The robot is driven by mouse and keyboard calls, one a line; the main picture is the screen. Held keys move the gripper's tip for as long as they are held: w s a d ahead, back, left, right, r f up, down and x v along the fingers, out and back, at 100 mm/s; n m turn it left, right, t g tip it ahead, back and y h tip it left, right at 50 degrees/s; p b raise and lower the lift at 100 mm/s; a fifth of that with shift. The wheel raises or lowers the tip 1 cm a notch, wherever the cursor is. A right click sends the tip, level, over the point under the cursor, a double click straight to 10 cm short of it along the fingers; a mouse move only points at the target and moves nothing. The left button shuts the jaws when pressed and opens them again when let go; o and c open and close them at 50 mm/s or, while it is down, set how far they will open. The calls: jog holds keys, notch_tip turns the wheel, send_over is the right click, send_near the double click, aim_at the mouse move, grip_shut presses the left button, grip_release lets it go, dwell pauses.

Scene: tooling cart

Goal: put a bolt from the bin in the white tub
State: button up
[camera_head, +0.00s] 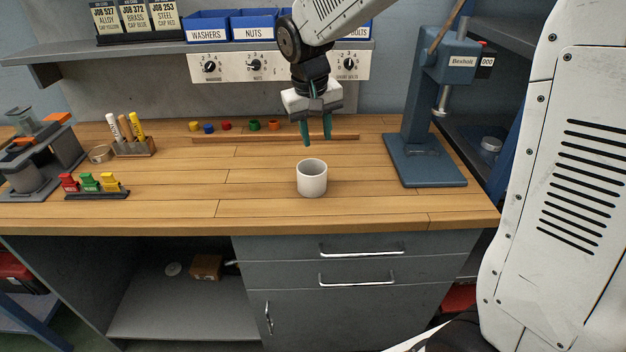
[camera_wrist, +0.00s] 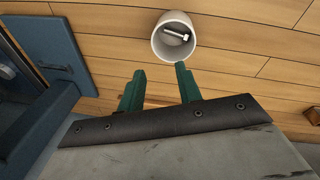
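The white tub (camera_head: 312,182) stands upright on the wooden bench near its front edge, and it also shows at the top of the wrist view (camera_wrist: 158,45). A silver bolt (camera_wrist: 174,34) lies inside the tub, leaning across its bottom. My gripper (camera_head: 317,141) is above and just behind the tub, pointing down. Its green fingers (camera_wrist: 160,69) are apart with nothing between them. The blue bolts bin (camera_head: 357,31) is on the shelf at the back, partly hidden behind my arm; its contents do not show.
Blue bins for washers (camera_head: 207,34) and nuts (camera_head: 253,33) stand on the same shelf. A blue press (camera_head: 425,172) is to the right of the tub. Coloured caps (camera_head: 226,125) lie along the back. A marker holder (camera_head: 136,147) stands left. Bench around the tub is clear.

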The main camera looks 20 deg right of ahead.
notch_tip(320, 180, up, 7)
jog(key=shift+s+a, duration=0.35)
jog(key=shift+a, duration=0.1)
jog(key=shift+f, duration=0.1)
jog(key=s+d+f, duration=0.1)
jog(key=s+d, duration=0.1)
jog(key=s, duration=1.2)
jog(key=s+d+f+y, duration=0.1)
jog(key=s+d, duration=0.2)
jog(key=s, duration=1.2)
jog(key=shift+d+f+y, duration=0.25)
jog(key=shift+f+y, duration=0.05)
jog(key=shift+f, duration=0.05)
